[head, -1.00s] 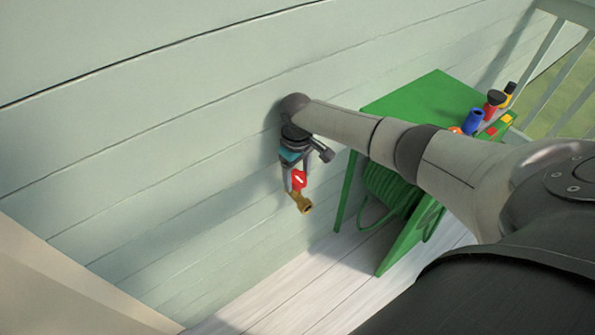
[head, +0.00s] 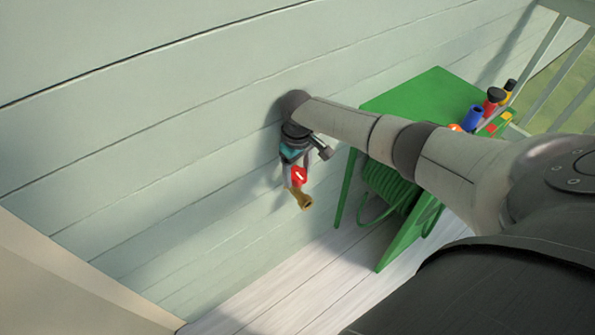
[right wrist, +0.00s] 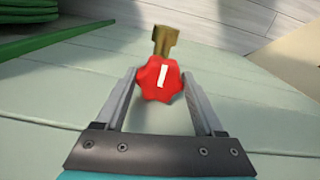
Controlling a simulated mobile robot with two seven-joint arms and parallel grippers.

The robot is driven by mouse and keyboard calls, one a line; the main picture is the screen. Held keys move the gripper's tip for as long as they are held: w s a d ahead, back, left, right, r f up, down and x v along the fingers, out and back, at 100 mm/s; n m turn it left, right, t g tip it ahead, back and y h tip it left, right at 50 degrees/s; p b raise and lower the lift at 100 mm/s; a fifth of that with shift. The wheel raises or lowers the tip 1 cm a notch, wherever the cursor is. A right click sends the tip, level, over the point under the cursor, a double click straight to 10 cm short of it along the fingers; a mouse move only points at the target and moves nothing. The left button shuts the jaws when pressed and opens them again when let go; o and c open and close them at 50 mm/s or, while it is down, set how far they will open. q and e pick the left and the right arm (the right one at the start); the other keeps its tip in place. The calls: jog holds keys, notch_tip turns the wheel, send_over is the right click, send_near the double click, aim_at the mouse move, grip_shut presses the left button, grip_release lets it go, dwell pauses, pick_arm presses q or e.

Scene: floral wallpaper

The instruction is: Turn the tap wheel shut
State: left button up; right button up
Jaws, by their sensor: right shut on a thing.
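The red tap wheel (head: 299,176) with a white mark sits on a brass tap (head: 305,200) at the pale green plank wall. My right gripper (head: 296,177) reaches down to it from above. In the right wrist view the red wheel (right wrist: 160,78) is between the two fingertips of my right gripper (right wrist: 160,84), which are shut on its sides. Its white mark runs nearly upright in that view, tilted slightly. The brass spout (right wrist: 165,40) shows beyond the wheel. My left gripper is not in view.
A green table (head: 425,100) stands right of the tap, with a coiled green hose (head: 387,190) at its side. A blue can (head: 474,117) and several small bright items are on it. A white railing (head: 550,70) is at the far right. Bare floorboards (head: 290,300) lie below.

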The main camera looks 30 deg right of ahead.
dwell(0.4)
jog(key=o, duration=1.4)
jog(key=shift+c, duration=0.2)
jog(key=shift+r, duration=0.1)
jog(key=r+p, duration=0.2)
jog(key=shift+p, duration=0.35)
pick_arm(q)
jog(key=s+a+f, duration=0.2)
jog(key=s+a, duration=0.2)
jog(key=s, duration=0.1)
pick_arm(e)
jog(key=shift+r+p, duration=0.25)
jog(key=shift+p, duration=0.15)
notch_tip(320, 180, up, 6)
jog(key=p, duration=0.7)
notch_tip(320, 180, up, 5)
jog(key=p, duration=0.7)
send_over(298, 173)
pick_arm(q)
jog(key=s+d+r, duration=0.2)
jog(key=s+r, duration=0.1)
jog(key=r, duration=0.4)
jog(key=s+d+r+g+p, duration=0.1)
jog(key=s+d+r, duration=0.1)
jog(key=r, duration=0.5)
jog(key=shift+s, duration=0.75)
pick_arm(e)
jog(key=shift+a+r, duration=0.1)
jog(key=shift+r, duration=0.65)
